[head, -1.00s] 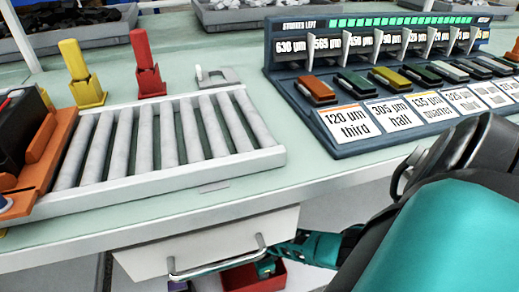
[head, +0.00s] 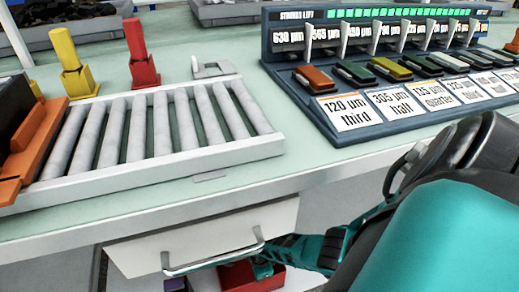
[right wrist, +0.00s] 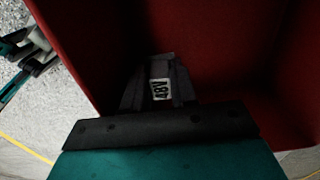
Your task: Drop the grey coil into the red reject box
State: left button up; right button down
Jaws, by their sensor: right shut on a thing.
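The red reject box (head: 252,277) stands low under the bench in the head view, partly hidden by the drawer front and my right arm. Its dark red inside (right wrist: 90,30) fills much of the right wrist view. My right gripper (right wrist: 160,80) is over or inside the box; I cannot tell how deep. It is shut on a dark grey part with a "48V" label (right wrist: 160,90), seemingly the grey coil. The coil's outline is dim and mostly hidden by the fingers.
A white drawer front with a metal handle (head: 214,258) sits just above the box, close to my right arm. On the bench are a roller tray (head: 150,175), yellow (head: 75,70) and red (head: 140,60) upright pieces, and a labelled rack (head: 385,75).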

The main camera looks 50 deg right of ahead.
jog(key=c, duration=1.2)
grip_release()
pick_arm(q)
jog(key=shift+s+f, duration=0.15)
jog(key=shift+s, duration=0.05)
pick_arm(e)
jog(key=shift+o, duration=0.2)
jog(key=shift+r, duration=0.1)
